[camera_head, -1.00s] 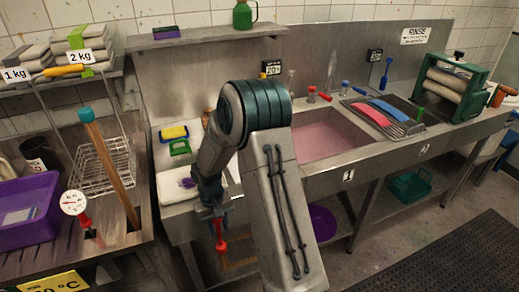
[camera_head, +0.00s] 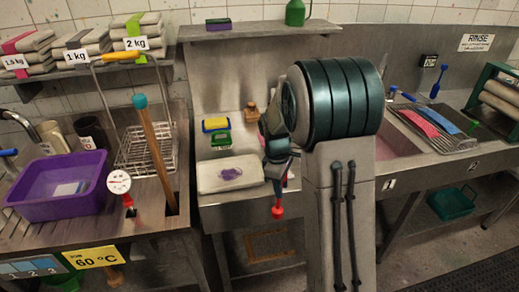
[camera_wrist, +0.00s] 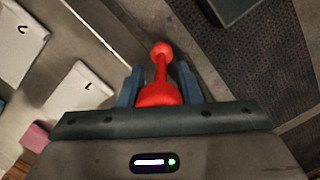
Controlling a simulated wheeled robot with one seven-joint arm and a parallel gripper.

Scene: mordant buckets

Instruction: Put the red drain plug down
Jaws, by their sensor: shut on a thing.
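The red drain plug (camera_wrist: 160,75) is held between the two blue fingers of my gripper (camera_wrist: 160,86) in the wrist view. Its wide red end is nearest the palm, and its narrow stem with a small knob points away. In the head view the plug (camera_head: 278,200) hangs below my gripper (camera_head: 278,182), in front of the front edge of the steel counter (camera_head: 235,215). My arm hides part of the counter and sink behind it.
A dial thermometer (camera_head: 119,182) and purple tub (camera_head: 60,187) are further left. A draining rack (camera_head: 435,130) stands right.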

